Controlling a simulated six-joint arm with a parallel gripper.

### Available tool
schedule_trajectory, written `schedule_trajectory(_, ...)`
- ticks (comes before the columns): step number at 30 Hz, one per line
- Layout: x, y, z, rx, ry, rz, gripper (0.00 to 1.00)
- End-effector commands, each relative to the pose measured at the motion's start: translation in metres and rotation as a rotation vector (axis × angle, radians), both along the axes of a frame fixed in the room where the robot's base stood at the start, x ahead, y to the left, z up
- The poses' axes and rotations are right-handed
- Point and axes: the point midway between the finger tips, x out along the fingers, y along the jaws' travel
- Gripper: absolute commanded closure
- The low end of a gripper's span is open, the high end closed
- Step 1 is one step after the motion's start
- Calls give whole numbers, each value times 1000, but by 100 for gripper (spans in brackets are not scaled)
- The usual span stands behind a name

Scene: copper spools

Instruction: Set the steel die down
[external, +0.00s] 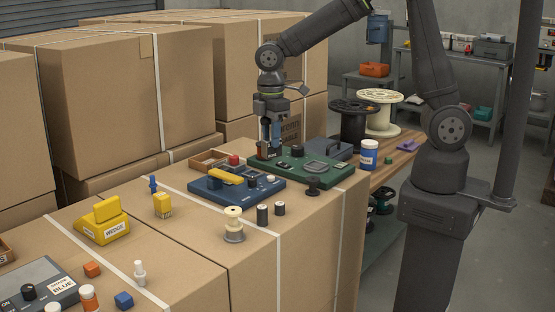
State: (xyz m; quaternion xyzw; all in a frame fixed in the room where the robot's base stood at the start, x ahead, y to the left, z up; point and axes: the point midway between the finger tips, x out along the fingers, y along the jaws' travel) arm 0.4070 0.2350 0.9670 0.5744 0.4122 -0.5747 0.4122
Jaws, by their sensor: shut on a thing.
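My gripper (271,146) points straight down over the left end of a dark green panel (325,176). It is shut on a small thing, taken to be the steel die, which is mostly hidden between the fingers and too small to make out. I cannot tell whether it touches the panel. The green panel lies on the cardboard boxes and carries a dark knob (297,151) and a grey oval part (315,167).
A blue panel (237,188) with a yellow bar lies in front, beside a wooden tray (208,161) and a red block (234,160). Dark cylinders (262,215), a cream spool (234,226) and a yellow wedge (103,224) stand nearer. A blue jar (369,155) is right.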

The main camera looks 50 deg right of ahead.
Motion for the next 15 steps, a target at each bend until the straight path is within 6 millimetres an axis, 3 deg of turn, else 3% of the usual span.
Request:
schedule_trajectory(1,-7,-26,1,2,-2,-18,100)
schedule_trajectory(6,-35,-87,-3,1,-1,-45,100)
schedule_trajectory(10,-53,-116,-7,1,-3,-59,100)
schedule_trajectory(15,-66,-132,-11,1,-1,-66,100)
